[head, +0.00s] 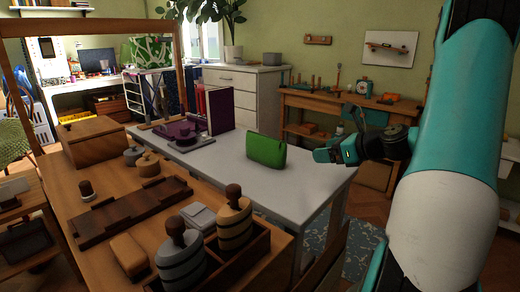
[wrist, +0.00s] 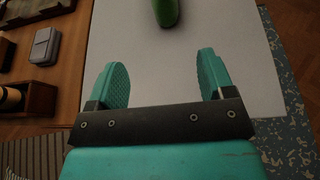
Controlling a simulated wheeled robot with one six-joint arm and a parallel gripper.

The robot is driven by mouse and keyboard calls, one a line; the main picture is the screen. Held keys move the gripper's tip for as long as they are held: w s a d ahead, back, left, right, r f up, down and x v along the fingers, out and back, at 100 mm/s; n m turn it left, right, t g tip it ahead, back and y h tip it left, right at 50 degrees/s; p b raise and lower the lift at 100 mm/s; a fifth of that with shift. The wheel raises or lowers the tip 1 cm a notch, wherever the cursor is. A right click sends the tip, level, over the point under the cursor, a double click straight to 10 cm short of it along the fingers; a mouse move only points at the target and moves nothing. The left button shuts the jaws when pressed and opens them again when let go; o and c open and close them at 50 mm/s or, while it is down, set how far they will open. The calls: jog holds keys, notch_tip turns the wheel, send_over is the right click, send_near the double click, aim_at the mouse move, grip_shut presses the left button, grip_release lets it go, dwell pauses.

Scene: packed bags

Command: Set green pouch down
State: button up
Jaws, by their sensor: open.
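The green pouch (head: 266,150) stands upright on the white table (head: 300,187), near its right end in the head view. Its near end also shows at the top of the wrist view (wrist: 166,12). My gripper (head: 322,154) is to the right of the pouch in the head view, apart from it. In the wrist view my gripper (wrist: 160,80) has its two teal fingers spread wide, with only bare white tabletop between them. The pouch lies beyond the fingertips. The rest of the pouch is cut off by the top edge of that view.
A purple item with a cup (head: 184,132) sits at the white table's far left. The wooden table (head: 100,262) in front holds a tray, jars and a dark caddy. The white tabletop around the pouch is clear.

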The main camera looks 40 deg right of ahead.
aim_at(281, 155)
jog(key=x, duration=0.5)
jog(key=b+x, duration=0.1)
jog(key=x, duration=0.5)
jog(key=b+x, duration=0.1)
jog(key=x, duration=0.5)
jog(key=shift+w+d, duration=0.1)
jog(key=shift+d, duration=0.3)
jog(key=c, duration=1.1)
jog(key=shift+c, duration=0.2)
notch_tip(281, 155, up, 20)
jog(key=p, duration=0.4)
